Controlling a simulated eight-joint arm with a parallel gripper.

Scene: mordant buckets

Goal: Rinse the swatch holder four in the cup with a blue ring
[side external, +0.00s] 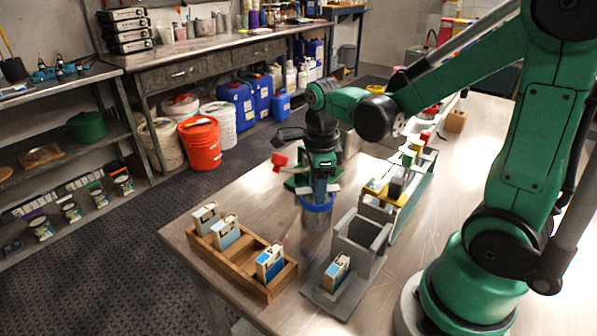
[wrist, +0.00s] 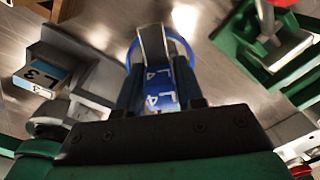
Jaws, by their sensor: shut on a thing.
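Swatch holder four (wrist: 160,90), with a blue label marked L4, is between the jaws of my gripper (wrist: 158,100), which is shut on it. The cup with a blue ring (side external: 316,222) stands on the metal table directly under my gripper (side external: 320,190) in the side view. In the wrist view the blue ring (wrist: 186,52) curves around the far end of the holder. The holder is lined up with the cup mouth; how deep its lower end sits is hidden.
A wooden rack (side external: 240,262) with several blue-labelled holders stands at the table's front left. A grey stand (side external: 360,240) is right of the cup; another holder (side external: 337,272), marked L3 (wrist: 42,75) in the wrist view, rests on its base. A red-topped item (side external: 279,162) is left of my gripper.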

